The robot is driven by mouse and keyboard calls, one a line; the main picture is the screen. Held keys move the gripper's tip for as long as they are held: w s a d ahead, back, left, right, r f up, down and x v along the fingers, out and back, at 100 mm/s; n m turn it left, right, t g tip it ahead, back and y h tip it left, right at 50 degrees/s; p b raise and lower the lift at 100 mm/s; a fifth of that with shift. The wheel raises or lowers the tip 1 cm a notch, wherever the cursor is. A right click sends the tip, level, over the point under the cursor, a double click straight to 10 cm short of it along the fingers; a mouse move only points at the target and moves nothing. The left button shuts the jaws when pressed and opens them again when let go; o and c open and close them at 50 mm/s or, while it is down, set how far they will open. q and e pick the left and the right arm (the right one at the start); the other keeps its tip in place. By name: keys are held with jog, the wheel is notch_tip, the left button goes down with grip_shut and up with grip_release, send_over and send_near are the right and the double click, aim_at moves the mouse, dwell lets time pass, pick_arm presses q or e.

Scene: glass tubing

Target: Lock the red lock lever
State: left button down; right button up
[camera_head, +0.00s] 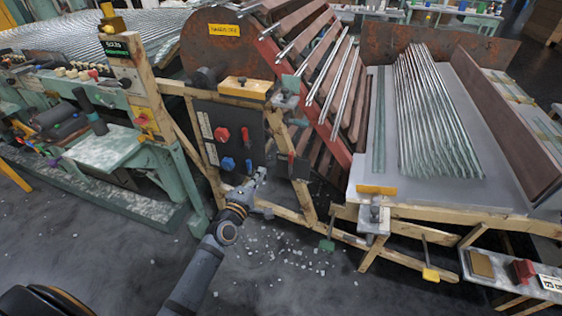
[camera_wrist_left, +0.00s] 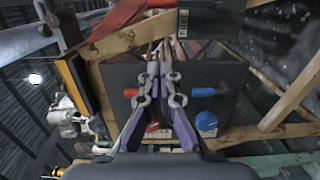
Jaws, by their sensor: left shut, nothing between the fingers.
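The red lock lever (camera_head: 246,135) is a short red handle on the dark panel (camera_head: 236,120), above a similar blue lever (camera_head: 249,165). A red knob (camera_head: 222,134) and a blue knob (camera_head: 228,163) sit to their left. My left gripper (camera_head: 262,173) is shut and empty, low in front of the panel's right side. In the left wrist view the gripper (camera_wrist_left: 160,62) points at the panel, with the red lever (camera_wrist_left: 130,92) just left of its fingers and the blue lever (camera_wrist_left: 207,91) to the right. I cannot tell whether it touches the red lever. My right gripper is not in view.
Wooden frame beams surround the panel, with a yellow-topped block (camera_head: 246,87) above it. A sloping rack of tubes (camera_head: 335,75) and a table of glass tubes (camera_head: 432,115) lie further right. Glass bits litter the floor.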

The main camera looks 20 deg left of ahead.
aim_at(292, 163)
pick_arm(q)
jog(key=w+d, duration=0.4)
jog(key=w, duration=0.4)
jog(key=shift+w+d+b, duration=0.15)
jog(key=shift+d+b, duration=0.15)
jog(key=shift+b, duration=0.05)
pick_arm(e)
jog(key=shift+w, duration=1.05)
pick_arm(q)
jog(key=shift+d, duration=0.1)
